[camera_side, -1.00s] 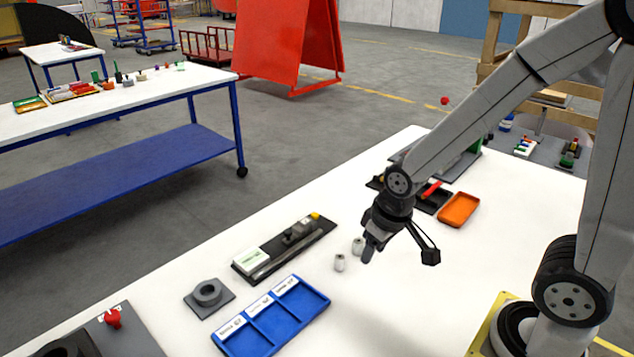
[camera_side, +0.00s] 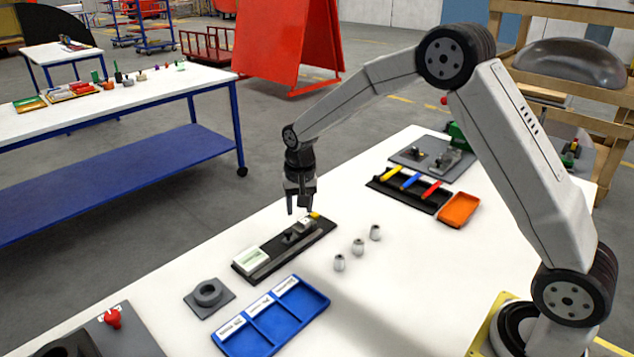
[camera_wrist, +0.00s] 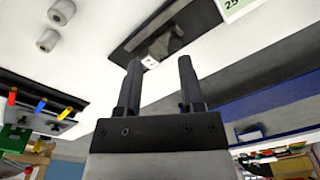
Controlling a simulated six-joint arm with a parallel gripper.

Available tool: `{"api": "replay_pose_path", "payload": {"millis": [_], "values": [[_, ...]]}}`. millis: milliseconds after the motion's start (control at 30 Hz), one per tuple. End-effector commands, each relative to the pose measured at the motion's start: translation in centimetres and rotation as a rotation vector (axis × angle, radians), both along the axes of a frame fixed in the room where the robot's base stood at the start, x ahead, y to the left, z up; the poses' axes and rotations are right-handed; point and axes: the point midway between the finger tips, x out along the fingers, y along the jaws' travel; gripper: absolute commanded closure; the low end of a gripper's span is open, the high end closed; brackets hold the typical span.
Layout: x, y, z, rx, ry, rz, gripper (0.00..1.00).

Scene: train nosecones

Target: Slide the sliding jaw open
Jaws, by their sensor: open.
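The fixture with the sliding jaw has a long black base (camera_side: 322,232) on the white table, with a pale rail and a white and green block (camera_side: 250,257) at its near-left end. The grey sliding jaw (camera_side: 297,233) sits toward its far-right end, near a small yellow piece (camera_side: 314,215). My gripper (camera_side: 299,211) points down above that end, its two fingers apart and empty. In the wrist view the fingertips (camera_wrist: 160,63) appear beside the grey jaw (camera_wrist: 161,46) and a small white marked face. I cannot tell whether they touch it.
Several small grey nosecones (camera_side: 358,247) stand to the right of the fixture. A blue three-part tray (camera_side: 272,322) and a grey ring block (camera_side: 208,294) lie in front. A black rack (camera_side: 411,195) and an orange tray (camera_side: 459,209) stand at back right.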

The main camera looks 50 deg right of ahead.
Motion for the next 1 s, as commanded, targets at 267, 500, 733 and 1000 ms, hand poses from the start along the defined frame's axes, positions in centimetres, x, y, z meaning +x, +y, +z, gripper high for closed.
{"api": "replay_pose_path", "payload": {"millis": [267,500,733,1000], "values": [[4.2,-0.6,-1.8,0.006,0.043,-0.144,0.51],[5.4,-0.8,-2.4,0.007,0.059,-0.197,0.51],[5.4,-0.8,-2.5,0.008,0.059,-0.199,0.51],[5.4,-0.8,-4.2,0.007,0.060,-0.198,0.51]]}}
